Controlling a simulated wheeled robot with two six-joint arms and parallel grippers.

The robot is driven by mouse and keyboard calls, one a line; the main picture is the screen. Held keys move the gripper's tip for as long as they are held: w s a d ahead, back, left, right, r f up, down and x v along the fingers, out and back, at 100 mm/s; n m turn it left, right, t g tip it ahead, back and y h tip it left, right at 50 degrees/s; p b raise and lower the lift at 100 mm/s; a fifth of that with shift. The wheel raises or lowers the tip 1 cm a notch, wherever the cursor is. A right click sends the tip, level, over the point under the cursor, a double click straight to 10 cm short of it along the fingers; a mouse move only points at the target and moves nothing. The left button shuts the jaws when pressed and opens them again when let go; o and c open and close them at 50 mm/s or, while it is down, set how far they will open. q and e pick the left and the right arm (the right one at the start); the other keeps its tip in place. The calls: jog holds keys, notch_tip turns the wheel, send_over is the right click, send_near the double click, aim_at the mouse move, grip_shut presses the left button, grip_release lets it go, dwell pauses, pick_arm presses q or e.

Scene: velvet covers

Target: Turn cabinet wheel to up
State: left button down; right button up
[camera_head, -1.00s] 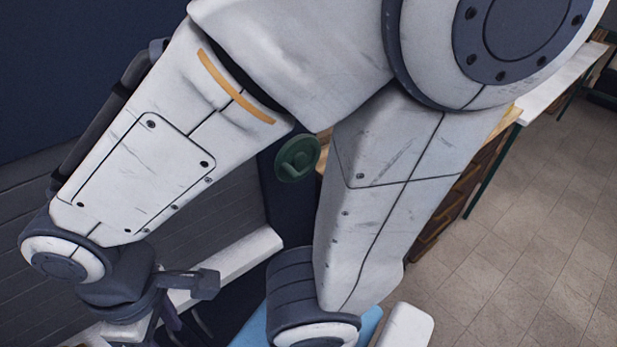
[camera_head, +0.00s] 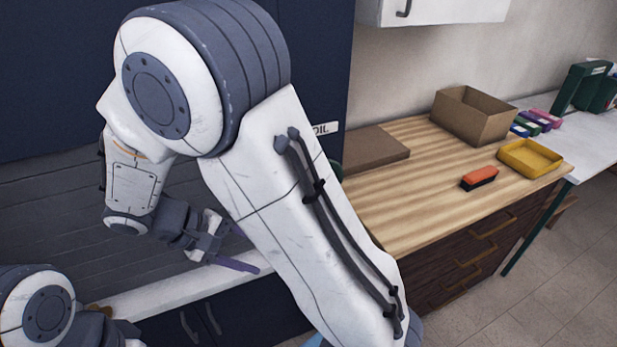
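The cabinet (camera_head: 310,50) is dark blue, with a label ending in "OIL" on its front. A thin sliver of the green wheel (camera_head: 337,170) shows past the edge of my large arm, which hides the rest, so its position cannot be read. That arm, seemingly my right, crosses the middle and folds back to the left. Its gripper (camera_head: 215,243) is left of the wheel, apart from it, above a pale counter edge. Its fingers are too unclear to tell open from shut. Part of my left arm shows at the bottom left; its gripper is out of view.
A wooden counter (camera_head: 400,215) on the right holds a flat cardboard piece (camera_head: 365,152), an open cardboard box (camera_head: 472,115), a yellow tray (camera_head: 530,158) and an orange-and-black block (camera_head: 479,178). A purple strip (camera_head: 235,264) lies near the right gripper. Floor is clear at lower right.

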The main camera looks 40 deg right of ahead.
jog(key=w+d+f+m+g+h+p, duration=0.1)
jog(key=w+d+f+m+h, duration=0.1)
jog(key=w+d+h, duration=0.4)
jog(key=w+d+f+m+h+p, duration=0.1)
jog(key=w+d+f+m+h, duration=0.2)
jog(key=w+d, duration=0.4)
jog(key=s+d+p, duration=0.1)
jog(key=d+p, duration=0.1)
jog(key=d, duration=0.3)
jog(key=s+d+r+h+p, duration=0.1)
jog(key=s+d+p, duration=0.1)
jog(key=d, duration=0.4)
jog(key=shift+s+d+r, duration=0.15)
jog(key=shift+d+r, duration=0.1)
jog(key=shift+d, duration=0.05)
jog(key=shift+c, duration=0.3)
grip_shut()
